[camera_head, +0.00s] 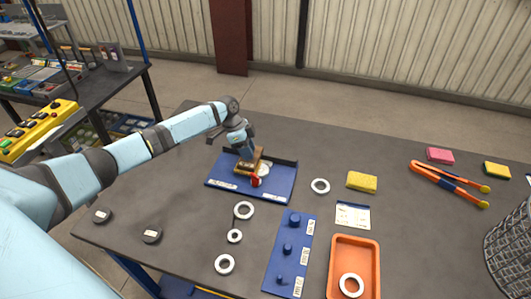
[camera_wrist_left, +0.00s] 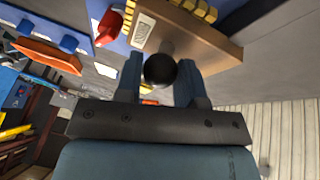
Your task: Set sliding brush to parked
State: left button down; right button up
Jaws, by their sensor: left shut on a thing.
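The sliding brush (camera_head: 246,168) is a brown wooden block on a blue base plate (camera_head: 228,190) with a raised back edge. In the left wrist view the brush (camera_wrist_left: 205,38) shows yellow bristle tufts, a pale label and a round black knob (camera_wrist_left: 160,70). My left gripper (camera_head: 246,154) comes down onto the brush from behind. In the wrist view its fingers (camera_wrist_left: 158,78) are shut on the knob. A red part (camera_head: 256,181) and a white disc (camera_head: 264,170) sit just right of the brush on the plate. My right gripper is not in view.
Several white rings (camera_head: 244,210) lie in front of the plate. A blue peg board (camera_head: 291,265) and an orange tray (camera_head: 335,244) are front right. Yellow sponge (camera_head: 362,181), orange tongs (camera_head: 449,184) and a wire basket (camera_head: 509,245) lie to the right. The table behind the plate is clear.

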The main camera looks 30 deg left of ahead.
pick_arm(q)
jog(key=a, duration=0.2)
jog(key=s+a, duration=0.1)
jog(key=a, duration=0.2)
jog(key=shift+s+a+r, duration=0.1)
jog(key=shift+s+a, duration=0.1)
jog(key=shift+a, duration=0.15)
jog(key=c, duration=0.8)
grip_release()
jog(key=shift+o, duration=0.2)
jog(key=b+v, duration=0.1)
jog(key=v, duration=1.2)
jog(key=shift+r+b, duration=0.35)
jog(key=shift+s+a+f, duration=0.1)
jog(key=shift+s, duration=0.05)
